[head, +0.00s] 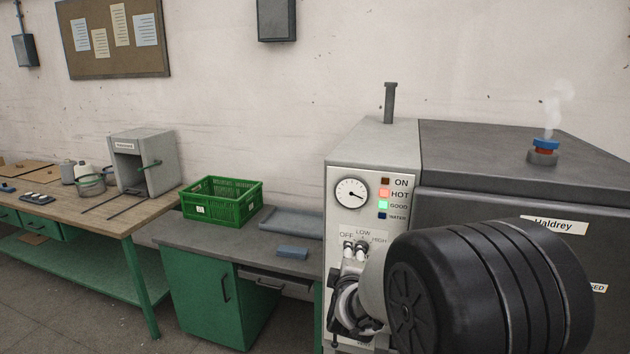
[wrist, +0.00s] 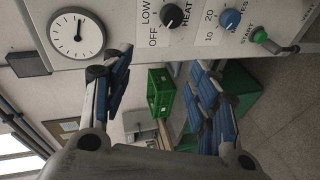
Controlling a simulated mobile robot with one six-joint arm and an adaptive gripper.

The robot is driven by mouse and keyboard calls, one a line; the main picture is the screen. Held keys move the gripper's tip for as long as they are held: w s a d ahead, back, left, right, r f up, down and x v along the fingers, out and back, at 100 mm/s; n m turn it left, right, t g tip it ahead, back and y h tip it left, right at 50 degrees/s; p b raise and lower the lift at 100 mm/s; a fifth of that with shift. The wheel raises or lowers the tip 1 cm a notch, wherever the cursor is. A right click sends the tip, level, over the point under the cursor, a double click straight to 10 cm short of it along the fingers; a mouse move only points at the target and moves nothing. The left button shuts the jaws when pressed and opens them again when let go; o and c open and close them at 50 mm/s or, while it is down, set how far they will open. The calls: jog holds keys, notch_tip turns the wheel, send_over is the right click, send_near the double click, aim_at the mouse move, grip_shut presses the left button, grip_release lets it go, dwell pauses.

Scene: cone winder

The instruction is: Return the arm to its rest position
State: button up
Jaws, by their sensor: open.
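My gripper (wrist: 160,84) is open in the wrist view, its blue-padded fingers wide apart with nothing between them. In the head view my gripper (head: 346,305) shows in front of the lower part of the grey machine's control panel (head: 340,178), mostly hidden by my own dark arm. In the wrist view, a dial gauge (wrist: 76,34), a black heat knob (wrist: 172,16), a blue minutes knob (wrist: 230,19) and a green start button (wrist: 260,36) lie beyond the fingers. I cannot tell whether a finger touches the panel.
The machine's dark lid (head: 480,150) carries a valve (head: 544,150) giving off steam. HOT and GOOD lamps look lit. A green crate (head: 222,201), a grey tray (head: 292,222) and a blue block (head: 292,252) are on the bench at left. A wooden-topped table (head: 75,206) stands farther left.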

jog(key=s+r+m+g+y+b, duration=0.1)
jog(key=s+r+m+g+y, duration=0.2)
jog(key=s, duration=0.7)
jog(key=s+r+m+g+b, duration=0.15)
jog(key=s+m, duration=0.25)
jog(key=s, duration=0.6)
jog(key=s+d+f+m+g, duration=0.1)
jog(key=s+m, duration=0.1)
jog(key=s, duration=0.5)
jog(key=s+d+f+m+g+h, duration=0.1)
jog(key=s+d+f+m+g, duration=0.1)
jog(key=s, duration=0.6)
jog(key=s+d+f+m+g, duration=0.2)
jog(key=s+m, duration=0.1)
jog(key=s, duration=0.5)
jog(key=shift+s+m+b, duration=0.15)
jog(key=shift+m+b, duration=0.2)
jog(key=shift+m, duration=0.05)
jog(key=shift+g, duration=0.25)
